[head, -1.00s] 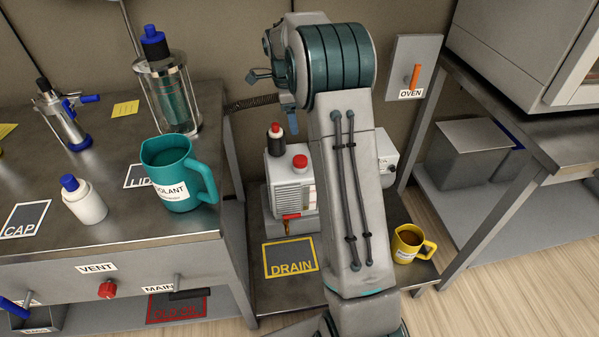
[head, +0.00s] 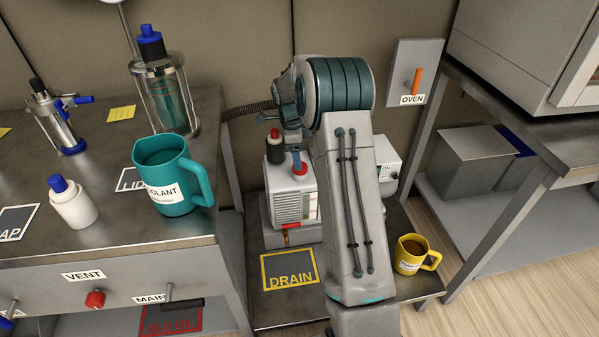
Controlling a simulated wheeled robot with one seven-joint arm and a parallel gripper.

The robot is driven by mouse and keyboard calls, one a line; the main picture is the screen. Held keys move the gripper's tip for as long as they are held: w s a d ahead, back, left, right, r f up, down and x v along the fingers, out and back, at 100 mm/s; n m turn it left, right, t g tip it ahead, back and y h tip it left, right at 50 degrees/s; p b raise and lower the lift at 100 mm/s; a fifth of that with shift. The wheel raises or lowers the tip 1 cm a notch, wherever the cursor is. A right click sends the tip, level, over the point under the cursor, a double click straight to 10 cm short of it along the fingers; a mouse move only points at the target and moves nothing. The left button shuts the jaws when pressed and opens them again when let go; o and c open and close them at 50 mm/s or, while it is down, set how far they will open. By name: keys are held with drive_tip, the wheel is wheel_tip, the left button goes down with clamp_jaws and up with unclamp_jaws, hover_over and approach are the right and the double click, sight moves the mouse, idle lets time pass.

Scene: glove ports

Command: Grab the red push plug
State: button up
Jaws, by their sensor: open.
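The red push plug (head: 299,168) is a round red cap on top of the white pump (head: 290,205) on the low shelf. Its upper part is partly covered by my gripper (head: 297,153). My gripper points down over the plug, with its fingertips at or just above it; I cannot tell whether they touch it. The gripper is open. My own forearm hides the right part of the pump.
A dark bottle with a red cap (head: 275,148) stands close to the left of my gripper. A yellow mug (head: 412,254) stands on the shelf at right. The bench at left holds a teal jug (head: 172,180) near its edge. The DRAIN square (head: 289,281) is empty.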

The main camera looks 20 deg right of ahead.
drive_tip(key=f, duration=0.2)
drive_tip(key=f+b, duration=0.1)
drive_tip(key=f, duration=0.1)
drive_tip(key=shift+s+d, duration=0.2)
drive_tip(key=c, duration=1.1)
drive_tip(key=shift+o, duration=0.2)
drive_tip(key=shift+r, duration=0.2)
